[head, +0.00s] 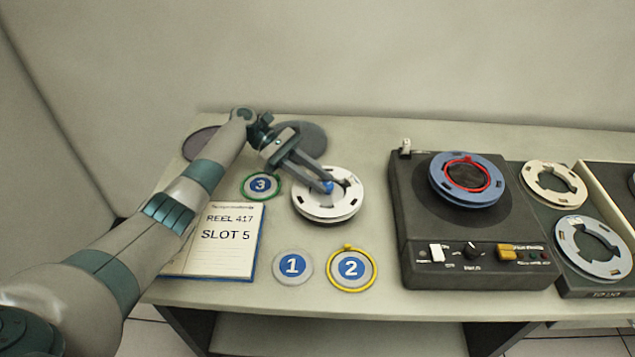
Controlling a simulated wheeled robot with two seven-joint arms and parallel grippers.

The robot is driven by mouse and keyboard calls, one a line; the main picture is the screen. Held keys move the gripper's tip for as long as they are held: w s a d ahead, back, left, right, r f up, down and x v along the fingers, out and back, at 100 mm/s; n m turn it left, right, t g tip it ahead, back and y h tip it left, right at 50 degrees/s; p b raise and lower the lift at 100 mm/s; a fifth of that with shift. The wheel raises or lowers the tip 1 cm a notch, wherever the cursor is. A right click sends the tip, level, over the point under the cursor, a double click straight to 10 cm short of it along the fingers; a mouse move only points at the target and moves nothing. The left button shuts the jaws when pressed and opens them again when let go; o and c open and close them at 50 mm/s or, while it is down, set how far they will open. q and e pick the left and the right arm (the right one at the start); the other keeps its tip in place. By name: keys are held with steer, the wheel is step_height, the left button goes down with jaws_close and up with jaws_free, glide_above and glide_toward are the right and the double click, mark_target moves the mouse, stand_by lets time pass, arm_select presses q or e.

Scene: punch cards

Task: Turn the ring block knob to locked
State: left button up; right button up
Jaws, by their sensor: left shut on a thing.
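My left gripper (331,187) reaches in from the left over a white reel (312,208) on the table. It is shut on a small blue knob (327,187) at the reel's middle; the fingers partly hide it. The dark tape machine (410,215) to the right has a black rotary knob (472,250) on its front panel, with a label too small to read. I cannot tell from its marks which setting it points to. No gripper touches the machine. My right gripper is not in view.
A blue reel (440,187) with a red ring (490,180) sits on the machine. Discs marked 1 (292,281), 2 (366,281) and 3 (261,195) and a note (225,260) lie near the white reel. More reels (590,262) are at right.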

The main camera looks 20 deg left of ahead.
arm_select(q)
steer(key=shift+f, duration=0.1)
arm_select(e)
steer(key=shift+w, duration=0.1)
arm_select(q)
steer(key=o, duration=1)
steer(key=shift+w+a+r, duration=0.15)
steer(key=shift+a+r, duration=0.15)
steer(key=shift+a, duration=0.3)
steer(key=b+v, duration=0.1)
steer(key=v, duration=0.2)
steer(key=shift+a+r+b, duration=0.1)
steer(key=shift+a+b, duration=0.2)
steer(key=shift+a, duration=0.1)
steer(key=shift+b+v, duration=2.25)
steer(key=shift+v, duration=3.8)
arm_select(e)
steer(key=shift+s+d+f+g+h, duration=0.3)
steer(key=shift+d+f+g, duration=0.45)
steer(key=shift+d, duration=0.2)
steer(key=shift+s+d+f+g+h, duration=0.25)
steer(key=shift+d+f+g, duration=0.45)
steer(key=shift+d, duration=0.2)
